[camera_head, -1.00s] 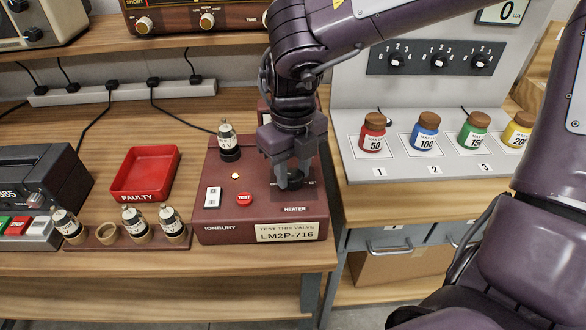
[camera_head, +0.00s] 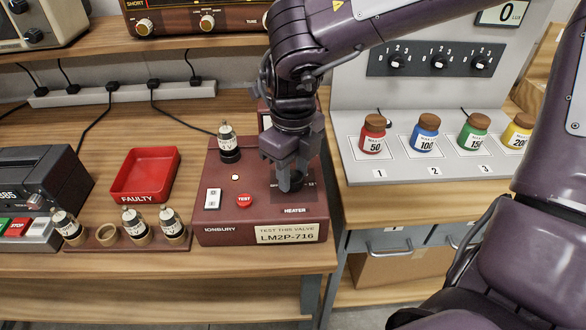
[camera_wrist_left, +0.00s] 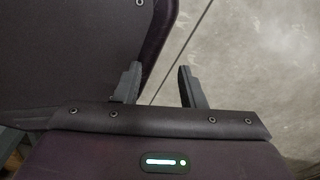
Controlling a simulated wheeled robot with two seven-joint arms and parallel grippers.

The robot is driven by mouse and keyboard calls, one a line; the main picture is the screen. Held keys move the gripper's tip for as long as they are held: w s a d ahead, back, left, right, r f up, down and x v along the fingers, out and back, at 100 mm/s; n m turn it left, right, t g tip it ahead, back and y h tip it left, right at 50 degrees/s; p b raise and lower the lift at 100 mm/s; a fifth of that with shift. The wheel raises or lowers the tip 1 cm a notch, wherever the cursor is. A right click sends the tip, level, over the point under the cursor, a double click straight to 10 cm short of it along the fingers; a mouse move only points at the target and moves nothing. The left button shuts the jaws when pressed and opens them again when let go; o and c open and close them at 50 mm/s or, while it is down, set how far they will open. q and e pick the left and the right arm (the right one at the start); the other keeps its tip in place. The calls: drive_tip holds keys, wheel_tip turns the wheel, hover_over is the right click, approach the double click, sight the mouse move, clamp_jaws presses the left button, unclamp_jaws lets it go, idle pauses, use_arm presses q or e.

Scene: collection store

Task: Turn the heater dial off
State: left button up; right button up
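The heater dial (camera_head: 290,183) is a dark knob on the top face of the maroon valve tester (camera_head: 219,222), above the label HEATER. My right gripper (camera_head: 291,182) points down over the dial and hides much of it, including its pointer. Its fingers are at the knob, but I cannot tell whether they touch it. A valve (camera_head: 229,145) stands upright in the tester's socket, beside a small lit lamp (camera_head: 235,177), a white switch (camera_head: 212,198) and the red TEST button (camera_head: 244,200). My left gripper (camera_wrist_left: 157,85) is open and empty above bare floor in the left wrist view.
A red FAULTY tray (camera_head: 146,197) and a wooden rack (camera_head: 107,236) with several valves stand left of the tester. A grey panel unit (camera_head: 350,75) with coloured jars is at the right. Bench space between tray and tester is clear.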

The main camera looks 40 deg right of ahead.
sight(293, 176)
drive_tip(key=o, duration=0.5)
wheel_tip(293, 176, up, 8)
drive_tip(key=shift+f+p, duration=0.1)
drive_tip(key=shift+p, duration=0.2)
use_arm(q)
drive_tip(key=shift+s+a+r, duration=0.1)
drive_tip(key=shift+s, duration=0.4)
